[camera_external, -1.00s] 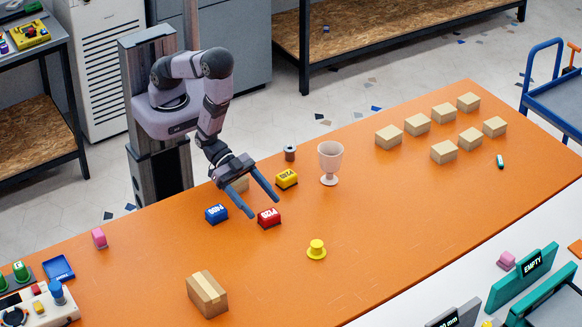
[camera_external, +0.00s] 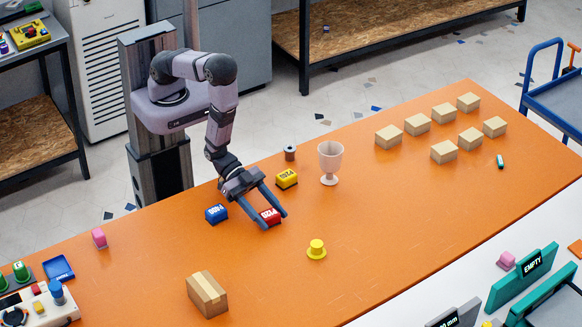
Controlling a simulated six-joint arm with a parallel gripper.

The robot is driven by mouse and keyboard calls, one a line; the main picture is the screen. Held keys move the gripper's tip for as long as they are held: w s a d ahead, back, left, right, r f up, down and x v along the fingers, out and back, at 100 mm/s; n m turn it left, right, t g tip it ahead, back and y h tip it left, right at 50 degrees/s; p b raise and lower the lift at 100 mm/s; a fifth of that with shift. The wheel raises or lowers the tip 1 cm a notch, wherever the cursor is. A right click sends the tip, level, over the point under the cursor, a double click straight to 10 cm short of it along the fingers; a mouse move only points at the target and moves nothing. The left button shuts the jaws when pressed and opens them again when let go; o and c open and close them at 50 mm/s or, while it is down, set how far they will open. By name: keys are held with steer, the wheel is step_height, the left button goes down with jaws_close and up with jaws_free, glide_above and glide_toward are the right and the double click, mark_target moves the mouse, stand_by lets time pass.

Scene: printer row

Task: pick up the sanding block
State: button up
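Three small labelled blocks that look like sanding blocks lie on the orange table: a red one (camera_external: 270,216), a blue one (camera_external: 216,214) and a yellow one (camera_external: 287,179). Their printing is too small to read surely. My gripper (camera_external: 275,221) is open and points down at the red block. Its two fingers lie on either side of the red block in the picture, the left finger partly in front of it. I cannot tell whether they touch it or how high the tips are.
A pale goblet (camera_external: 330,163) and a dark small cylinder (camera_external: 290,153) stand behind the yellow block. A yellow hat-shaped piece (camera_external: 316,250) and a cardboard box (camera_external: 207,294) are in front. Several tan boxes (camera_external: 443,151) stand at the right. The orange table (camera_external: 400,215) is clear at centre right.

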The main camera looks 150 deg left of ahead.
mark_target(269, 214)
steer(key=shift+c, duration=0.6)
steer(key=shift+r, duration=0.25)
steer(key=shift+r+b, duration=0.45)
steer(key=shift+r, duration=4.3)
